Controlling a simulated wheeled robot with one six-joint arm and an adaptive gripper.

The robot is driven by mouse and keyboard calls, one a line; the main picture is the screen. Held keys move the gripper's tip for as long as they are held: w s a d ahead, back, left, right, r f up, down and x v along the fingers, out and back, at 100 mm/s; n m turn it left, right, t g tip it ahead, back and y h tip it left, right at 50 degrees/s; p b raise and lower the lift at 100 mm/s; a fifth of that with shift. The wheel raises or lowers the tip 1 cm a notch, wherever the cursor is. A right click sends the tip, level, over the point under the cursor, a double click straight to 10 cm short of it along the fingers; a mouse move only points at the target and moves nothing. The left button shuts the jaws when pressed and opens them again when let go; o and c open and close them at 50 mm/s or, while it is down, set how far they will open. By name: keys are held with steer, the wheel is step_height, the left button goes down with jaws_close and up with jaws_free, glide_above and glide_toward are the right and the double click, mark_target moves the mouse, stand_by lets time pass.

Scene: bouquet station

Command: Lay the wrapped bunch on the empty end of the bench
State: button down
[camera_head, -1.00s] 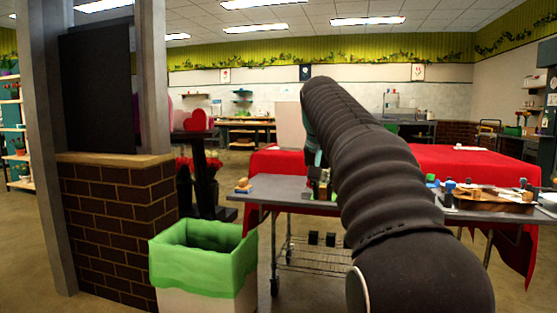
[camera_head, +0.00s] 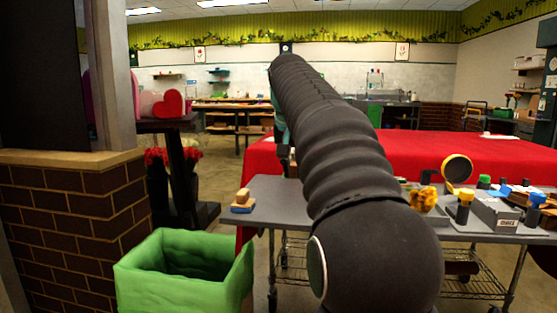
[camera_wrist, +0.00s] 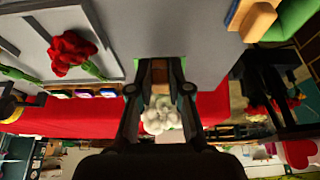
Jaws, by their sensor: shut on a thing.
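My gripper (camera_wrist: 160,92) is shut on the wrapped bunch (camera_wrist: 160,117), which shows white blooms and a bit of brown between the fingers in the wrist view. In the head view my arm hides the bunch and most of the gripper. The grey bench (camera_head: 280,193) stands ahead, and its top also shows in the wrist view (camera_wrist: 205,45). Its left end is mostly bare, with a small wooden block on a blue base (camera_head: 242,200) near the corner. The gripper appears to be over or beside the bench; its height is unclear.
A red flower (camera_wrist: 70,52) lies on the bench in the wrist view. Orange blooms (camera_head: 423,198), a yellow-rimmed roll (camera_head: 457,168) and a grey box (camera_head: 495,213) crowd the right side. A green-lined bin (camera_head: 140,272) and a brick pillar (camera_head: 70,220) stand left. A red-covered table (camera_head: 430,150) is behind.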

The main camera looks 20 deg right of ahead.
steer(key=shift+w+d, duration=0.2)
steer(key=shift+w, duration=0.2)
step_height(320, 180, down, 5)
steer(key=b, duration=0.5)
steer(key=shift+a+f+b, duration=0.15)
steer(key=shift+b, duration=0.25)
steer(key=shift+s+f+b, duration=0.1)
steer(key=shift+f+b, duration=0.65)
steer(key=shift+f, duration=0.7)
steer(key=shift+s+a, duration=0.1)
steer(key=shift+s, duration=0.05)
steer(key=shift+f, duration=0.1)
steer(key=c, duration=0.6)
jaws_free()
steer(key=shift+c, duration=0.2)
steer(key=shift+p, duration=0.35)
